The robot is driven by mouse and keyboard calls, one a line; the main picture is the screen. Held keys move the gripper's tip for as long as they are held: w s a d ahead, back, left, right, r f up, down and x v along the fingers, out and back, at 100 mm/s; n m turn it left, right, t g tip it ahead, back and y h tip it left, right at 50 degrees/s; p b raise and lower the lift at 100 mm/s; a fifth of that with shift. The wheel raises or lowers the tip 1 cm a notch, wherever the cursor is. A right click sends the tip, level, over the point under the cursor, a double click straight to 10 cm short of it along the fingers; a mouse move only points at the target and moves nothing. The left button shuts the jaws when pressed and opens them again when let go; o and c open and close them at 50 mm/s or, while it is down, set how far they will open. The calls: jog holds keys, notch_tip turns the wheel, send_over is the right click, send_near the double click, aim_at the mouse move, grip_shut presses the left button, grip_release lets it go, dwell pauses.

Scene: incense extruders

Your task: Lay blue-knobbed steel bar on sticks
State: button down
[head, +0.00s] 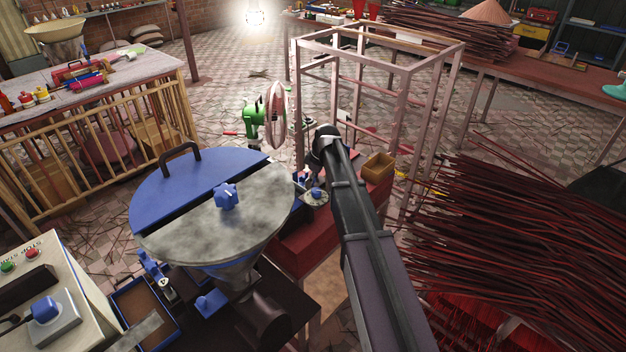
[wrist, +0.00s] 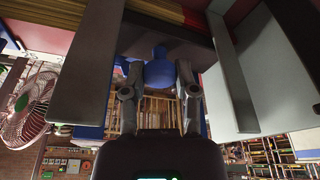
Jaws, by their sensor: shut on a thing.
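In the wrist view, the two fingers of my gripper (wrist: 158,82) are closed on a blue knob (wrist: 158,68). A dark grey slab, seemingly the steel bar (wrist: 185,47), lies just beyond the knob. Yellowish and reddish sticks (wrist: 190,13) show past the slab at the top edge; whether the bar touches them I cannot tell. In the head view, my gripper (head: 312,187) is beyond the end of my dark arm, above the dark red bench, and small and partly hidden. The bar cannot be made out clearly there.
A hopper with a blue half lid (head: 175,190) stands left of my arm. A metal frame (head: 385,60) rises behind it, and a pink-green fan (head: 268,118) stands behind the hopper. Dark red sticks (head: 510,225) fill the right. Grey plates (wrist: 255,75) flank my gripper.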

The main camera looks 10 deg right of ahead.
jog(key=shift+f, duration=0.15)
jog(key=shift+c, duration=1.9)
grip_release()
jog(key=shift+r, duration=0.25)
jog(key=p+v, duration=1.1)
jog(key=v, duration=0.1)
jog(key=shift+p, duration=0.4)
jog(key=shift+a, duration=0.1)
jog(key=s+a+m+g+h, duration=0.1)
jog(key=s+m, duration=1.1)
jog(key=s, duration=1.5)
jog(key=shift+s+a+f+g+h, duration=0.35)
jog(key=shift+a+h, duration=0.25)
jog(key=shift+h, duration=0.3)
